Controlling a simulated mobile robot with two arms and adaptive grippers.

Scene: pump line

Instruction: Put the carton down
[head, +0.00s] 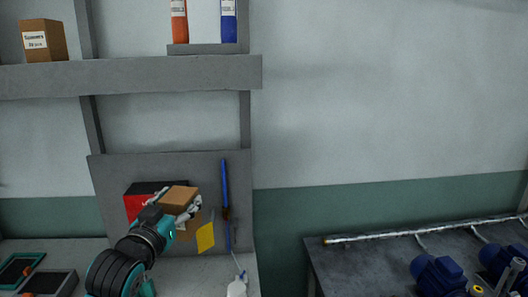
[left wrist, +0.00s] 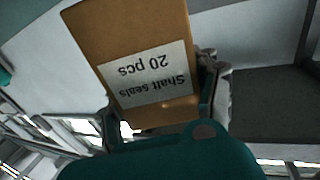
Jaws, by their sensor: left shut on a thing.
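A brown carton (head: 178,197) is held by my left gripper (head: 181,210), in front of the grey panel at the lower left of the head view. In the left wrist view the carton (left wrist: 170,30) fills the upper middle, slightly tilted, its white label reading "Shaft seals 20 pcs" upside down. The gripper's fingers lie along both sides of it, shut on it. Whether its underside touches anything cannot be told. My right gripper is in neither view.
A red and black box (head: 137,204) is behind my left arm. A yellow card (head: 205,238), a blue rod (head: 225,185) and a white bottle (head: 237,288) are close by. Another carton (head: 43,40) stands on the upper shelf (head: 130,76). Blue pumps (head: 436,274) stand on the dark table at right.

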